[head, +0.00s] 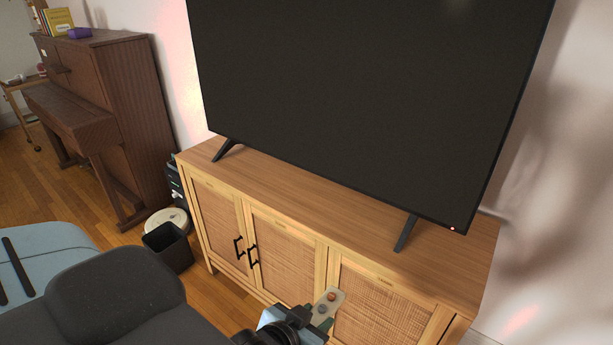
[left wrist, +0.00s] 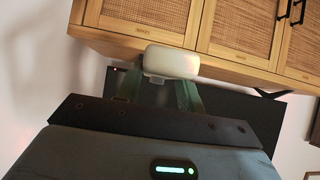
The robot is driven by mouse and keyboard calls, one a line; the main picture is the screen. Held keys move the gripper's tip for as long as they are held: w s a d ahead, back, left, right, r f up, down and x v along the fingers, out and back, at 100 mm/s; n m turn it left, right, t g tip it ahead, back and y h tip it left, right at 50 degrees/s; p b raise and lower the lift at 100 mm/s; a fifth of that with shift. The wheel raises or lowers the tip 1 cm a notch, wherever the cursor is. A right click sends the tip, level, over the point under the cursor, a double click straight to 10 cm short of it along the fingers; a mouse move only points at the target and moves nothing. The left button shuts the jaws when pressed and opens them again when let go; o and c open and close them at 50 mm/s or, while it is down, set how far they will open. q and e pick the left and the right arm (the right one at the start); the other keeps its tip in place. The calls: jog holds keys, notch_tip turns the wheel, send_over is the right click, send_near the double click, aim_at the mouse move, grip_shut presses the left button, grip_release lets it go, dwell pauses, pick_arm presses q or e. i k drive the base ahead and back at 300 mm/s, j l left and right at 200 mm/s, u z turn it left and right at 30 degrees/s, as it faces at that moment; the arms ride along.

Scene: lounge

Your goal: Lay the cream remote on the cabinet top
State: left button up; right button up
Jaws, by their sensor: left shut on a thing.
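The cream remote (head: 328,303) is a small pale bar with a reddish round button, held at a tilt in front of the cabinet's doors. My left gripper (head: 316,321) is shut on its lower part. In the left wrist view the remote (left wrist: 172,60) shows end-on as a pale rounded block between the fingers (left wrist: 160,88). The cabinet top (head: 318,208) is a long bare wooden surface, seen from above, beyond and higher in the picture than the remote. My right gripper is not in view.
A large black television (head: 370,90) stands on the cabinet top on two feet, one left (head: 226,150) and one right (head: 405,234). A strip of top before it is clear. A black bin (head: 168,248) and white round device (head: 166,220) stand left of the cabinet, near a brown piano (head: 128,110).

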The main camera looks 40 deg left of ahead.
aim_at(350, 231)
jog(key=i+j, duration=0.95)
